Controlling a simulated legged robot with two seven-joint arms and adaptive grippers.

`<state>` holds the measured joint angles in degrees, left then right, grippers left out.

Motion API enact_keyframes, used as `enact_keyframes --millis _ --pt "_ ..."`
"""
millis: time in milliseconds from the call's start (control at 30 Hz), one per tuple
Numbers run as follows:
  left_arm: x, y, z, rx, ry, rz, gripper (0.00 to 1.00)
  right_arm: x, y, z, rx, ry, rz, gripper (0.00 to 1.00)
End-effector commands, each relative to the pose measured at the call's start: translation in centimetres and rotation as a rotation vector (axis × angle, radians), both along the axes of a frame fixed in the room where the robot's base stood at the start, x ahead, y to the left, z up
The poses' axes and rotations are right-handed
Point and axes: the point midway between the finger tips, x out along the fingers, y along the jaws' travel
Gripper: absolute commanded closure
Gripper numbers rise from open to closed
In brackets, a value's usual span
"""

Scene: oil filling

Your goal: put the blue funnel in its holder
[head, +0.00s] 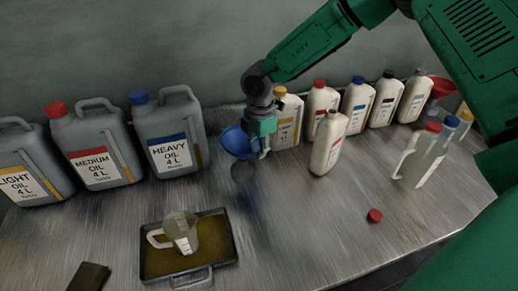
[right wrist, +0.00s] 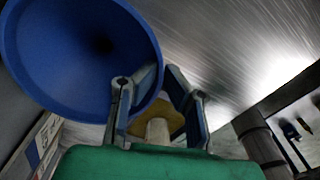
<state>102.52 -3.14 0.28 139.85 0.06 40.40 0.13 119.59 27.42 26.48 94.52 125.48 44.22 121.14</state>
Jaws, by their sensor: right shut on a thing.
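The blue funnel (head: 234,141) is held above the table near its back, just left of the bottle row. My right gripper (head: 262,150) is at its right side and shut on it. In the right wrist view the wide blue mouth of the funnel (right wrist: 60,60) fills the upper left, next to my right gripper's fingers (right wrist: 158,95). A dark round patch lies below the funnel in the head view; I cannot tell if it is a reflection. I cannot make out the funnel's holder. My left gripper is not in view.
Grey oil cans (head: 167,144) stand at the left. White bottles (head: 320,106) and a red funnel (head: 441,87) stand along the back right. A tray (head: 148,277) with a measuring jug (head: 182,234) is at front left. A red cap (head: 375,216) lies right; front centre is clear.

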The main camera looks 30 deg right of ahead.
Motion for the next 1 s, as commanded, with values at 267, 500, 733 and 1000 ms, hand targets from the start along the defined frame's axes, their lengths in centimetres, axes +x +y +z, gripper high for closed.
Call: enact_keyframes --millis 267,500,733,1000 --pt "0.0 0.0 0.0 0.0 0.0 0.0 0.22 0.0 -0.1 0.0 0.0 -0.001 -0.001 0.69" --pt "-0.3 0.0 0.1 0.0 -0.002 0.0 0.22 0.0 -0.1 0.3 0.001 -0.002 0.0 0.69" --pt "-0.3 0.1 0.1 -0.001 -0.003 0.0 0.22 0.2 -0.1 3.8 0.0 -0.006 -0.001 0.69" --pt "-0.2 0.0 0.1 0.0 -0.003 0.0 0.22 0.3 -0.4 9.2 0.002 -0.004 -0.002 0.69"
